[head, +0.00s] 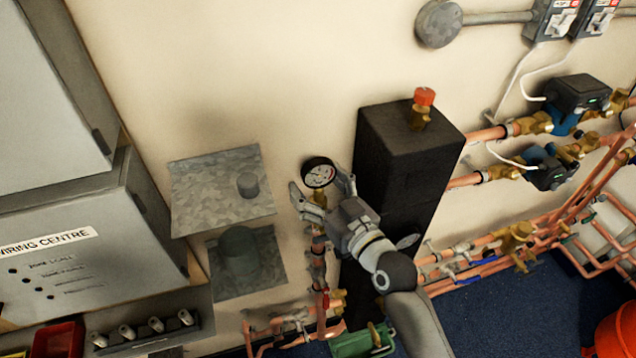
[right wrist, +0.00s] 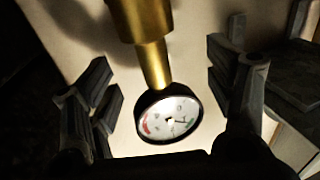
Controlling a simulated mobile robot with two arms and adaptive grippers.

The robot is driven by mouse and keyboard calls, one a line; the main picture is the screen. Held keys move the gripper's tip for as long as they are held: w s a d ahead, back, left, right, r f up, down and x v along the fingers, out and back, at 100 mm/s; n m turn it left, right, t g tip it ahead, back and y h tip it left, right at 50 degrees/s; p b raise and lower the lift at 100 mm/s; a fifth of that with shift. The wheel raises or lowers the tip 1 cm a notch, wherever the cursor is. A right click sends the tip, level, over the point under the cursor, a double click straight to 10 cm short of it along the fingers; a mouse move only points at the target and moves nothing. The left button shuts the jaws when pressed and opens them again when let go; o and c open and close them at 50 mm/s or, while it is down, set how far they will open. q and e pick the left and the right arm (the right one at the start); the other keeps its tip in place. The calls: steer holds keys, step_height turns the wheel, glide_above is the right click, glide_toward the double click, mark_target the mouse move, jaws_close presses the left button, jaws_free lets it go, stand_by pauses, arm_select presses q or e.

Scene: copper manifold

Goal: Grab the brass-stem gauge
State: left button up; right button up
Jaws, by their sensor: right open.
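The brass-stem gauge (head: 319,172) has a round black-rimmed white dial and stands on top of vertical copper pipework, left of the tall black box. In the right wrist view the gauge (right wrist: 168,116) hangs from its brass stem (right wrist: 154,62) between the fingers. My right gripper (head: 322,186) is open, with one finger on each side of the gauge. In the right wrist view there are visible gaps between the fingers and the dial. My left gripper is not in view.
The black box (head: 397,165) with a red-capped brass valve (head: 421,108) stands close right of my gripper. Grey metal plates (head: 222,190) are on the wall to the left. Pumps (head: 578,92) and copper pipes fill the right side.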

steer(key=shift+w, duration=0.1)
steer(key=c, duration=1.1)
steer(key=shift+r, duration=0.1)
steer(key=c, duration=0.3)
steer(key=shift+r, duration=0.1)
